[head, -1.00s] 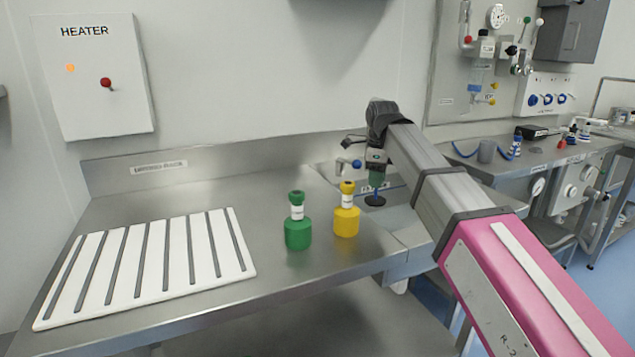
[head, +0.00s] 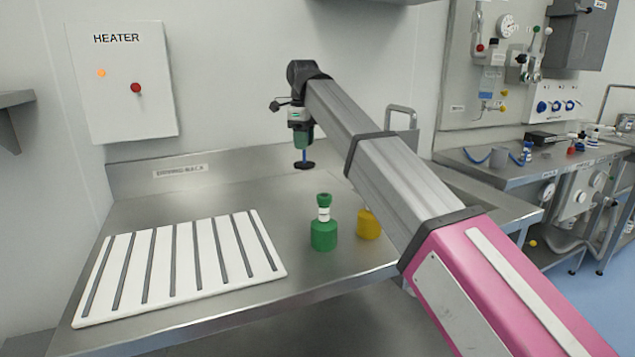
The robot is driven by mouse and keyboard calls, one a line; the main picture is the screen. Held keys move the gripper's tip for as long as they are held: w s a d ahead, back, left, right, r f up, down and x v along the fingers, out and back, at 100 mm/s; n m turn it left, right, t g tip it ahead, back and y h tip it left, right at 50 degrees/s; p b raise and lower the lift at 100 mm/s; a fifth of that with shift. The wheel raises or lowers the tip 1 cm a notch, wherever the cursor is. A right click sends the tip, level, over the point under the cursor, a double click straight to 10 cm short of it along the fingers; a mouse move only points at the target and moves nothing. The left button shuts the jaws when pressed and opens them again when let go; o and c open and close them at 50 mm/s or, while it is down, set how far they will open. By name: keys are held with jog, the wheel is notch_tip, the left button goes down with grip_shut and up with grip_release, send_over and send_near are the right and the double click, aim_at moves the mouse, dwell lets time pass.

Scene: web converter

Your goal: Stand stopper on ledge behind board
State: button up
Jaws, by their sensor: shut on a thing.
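My gripper (head: 302,146) is shut on the stopper (head: 304,160), which hangs below it, upright, with a blue stem and a wide black foot. The stopper's upper part is hidden in the jaws. The foot looks to be held above the steel bench, near its back and right of the board. The board (head: 128,306) is white with several dark grooves and lies flat on the left of the bench. The ledge behind the board (head: 150,207) is a bare steel strip before the low back wall.
A green bottle (head: 324,235) stands right of the board. A yellow bottle (head: 368,223) stands beside it, partly hidden by my arm. A heater box (head: 129,85) hangs on the wall at left. The steel between board and green bottle is clear.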

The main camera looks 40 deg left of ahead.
jog(key=shift+w+a+f, duration=0.15)
jog(key=shift+w+f, duration=5.2)
jog(key=shift+w, duration=0.25)
jog(key=o, duration=0.6)
jog(key=shift+f, duration=0.15)
jog(key=o, duration=0.3)
jog(key=shift+o, duration=0.2)
notch_tip(320, 180, up, 12)
jog(key=shift+r, duration=0.2)
